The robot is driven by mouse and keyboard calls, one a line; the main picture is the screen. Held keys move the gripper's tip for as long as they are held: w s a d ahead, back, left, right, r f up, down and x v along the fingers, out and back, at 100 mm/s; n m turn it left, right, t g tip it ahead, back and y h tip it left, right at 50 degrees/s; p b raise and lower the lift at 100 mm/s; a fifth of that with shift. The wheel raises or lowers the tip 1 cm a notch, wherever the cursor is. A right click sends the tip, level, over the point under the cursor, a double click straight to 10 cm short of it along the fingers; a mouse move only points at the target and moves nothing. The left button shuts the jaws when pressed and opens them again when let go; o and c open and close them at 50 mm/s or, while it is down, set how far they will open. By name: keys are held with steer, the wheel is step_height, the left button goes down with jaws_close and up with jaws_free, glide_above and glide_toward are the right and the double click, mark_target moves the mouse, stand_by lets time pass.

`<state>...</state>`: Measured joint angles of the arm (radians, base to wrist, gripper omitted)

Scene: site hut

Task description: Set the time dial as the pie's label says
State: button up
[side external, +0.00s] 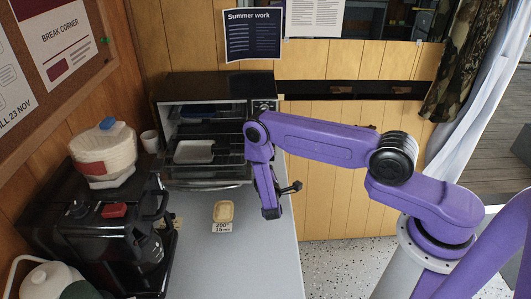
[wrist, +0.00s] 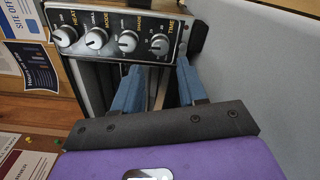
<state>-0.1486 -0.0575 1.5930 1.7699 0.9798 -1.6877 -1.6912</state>
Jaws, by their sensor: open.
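The time dial (wrist: 160,44) is the rightmost knob on the oven's control panel in the wrist view, with "TIME" printed beside it. My gripper (wrist: 160,68) is open, its two blue fingers apart and pointing at the panel near that dial. The gap between them looks empty, and I cannot tell whether either touches the dial. In the side view the fingers cannot be made out clearly. The pie (side external: 223,211) sits on the grey counter in front of the oven. Its label (side external: 222,226) shows small numbers, apparently 250 above 15, too small to read surely.
The oven (side external: 205,184) stands open at the back, with a pale tray (side external: 194,151) inside. Other knobs, including the heat dial (wrist: 67,37), share the panel. A black coffee machine (side external: 115,225) and a white cup (side external: 149,141) stand left. The counter's front is clear.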

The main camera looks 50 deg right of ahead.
steer(key=x, duration=0.8)
steer(key=shift+a, duration=0.1)
jaws_close()
